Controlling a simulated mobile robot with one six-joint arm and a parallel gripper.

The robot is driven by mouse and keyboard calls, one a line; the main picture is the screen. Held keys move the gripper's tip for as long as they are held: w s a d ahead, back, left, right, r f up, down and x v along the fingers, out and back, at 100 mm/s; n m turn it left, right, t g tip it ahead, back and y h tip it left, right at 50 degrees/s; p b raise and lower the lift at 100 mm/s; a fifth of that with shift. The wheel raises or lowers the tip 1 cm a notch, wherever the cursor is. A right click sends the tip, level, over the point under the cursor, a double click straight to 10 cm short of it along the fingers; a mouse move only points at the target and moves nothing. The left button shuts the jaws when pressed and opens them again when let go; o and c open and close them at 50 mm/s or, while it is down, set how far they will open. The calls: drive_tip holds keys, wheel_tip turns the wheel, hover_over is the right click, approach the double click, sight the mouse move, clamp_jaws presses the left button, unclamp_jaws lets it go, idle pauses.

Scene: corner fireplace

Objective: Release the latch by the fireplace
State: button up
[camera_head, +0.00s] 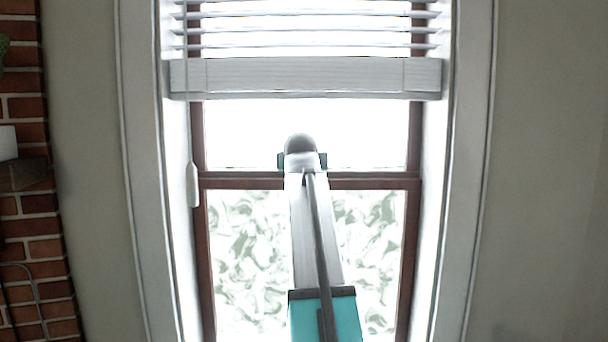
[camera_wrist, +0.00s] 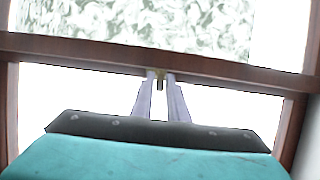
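The window latch (camera_wrist: 160,79) is a small brass-coloured piece with a dark part, at the middle of the brown meeting rail. In the wrist view my gripper (camera_wrist: 161,78) points at the rail, with one grey finger on each side of the latch. The fingers stand apart with a narrow gap between them; whether they touch the latch I cannot tell. In the head view my arm covers the middle of the rail, hiding the latch and the fingers. Only the teal edges of my gripper (camera_head: 322,160) show there, beside the arm's rounded end.
The brown-framed window (camera_head: 384,183) has a patterned lower pane and a bright upper one. White blinds (camera_head: 305,76) hang above, with a cord pull (camera_head: 192,185) at left. White trim (camera_head: 468,170) edges the recess. The brick fireplace (camera_head: 30,250) stands far left.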

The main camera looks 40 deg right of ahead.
drive_tip(key=shift+o, duration=1.1)
drive_tip(key=p+v, duration=0.2)
drive_tip(key=v, duration=1.1)
drive_tip(key=shift+s+a, duration=0.2)
drive_tip(key=shift+a, duration=0.05)
drive_tip(key=shift+r, duration=0.15)
